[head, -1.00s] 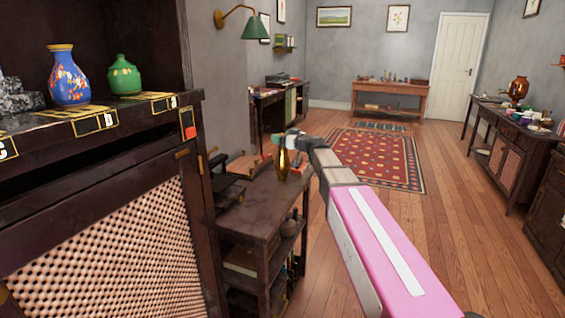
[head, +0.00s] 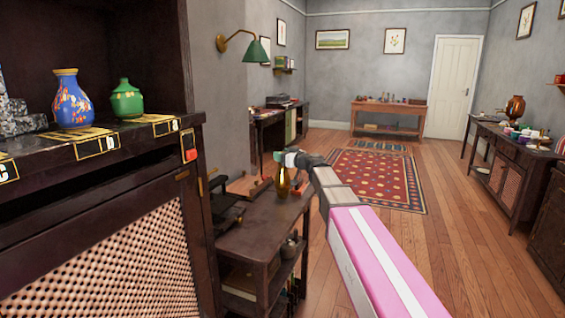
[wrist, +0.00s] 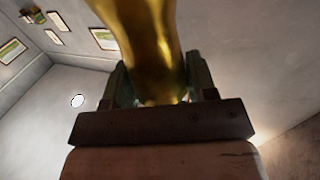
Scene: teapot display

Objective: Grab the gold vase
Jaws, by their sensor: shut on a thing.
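The gold vase (head: 283,184) is upright over the top of a dark wooden shelf table in the head view. I cannot tell whether its base touches the tabletop. My gripper (head: 284,168) is shut on the vase near its upper part, and my arm reaches in from the lower right. In the wrist view the shiny gold vase (wrist: 150,45) fills the upper middle, between the two dark greenish fingers of my gripper (wrist: 155,88).
The dark shelf table (head: 262,222) has other dark items at its left. A tall dark cabinet (head: 100,220) at the left bears a blue vase (head: 73,100) and a green vase (head: 126,102). A side table (head: 520,165) stands right. Open floor (head: 450,235) lies between.

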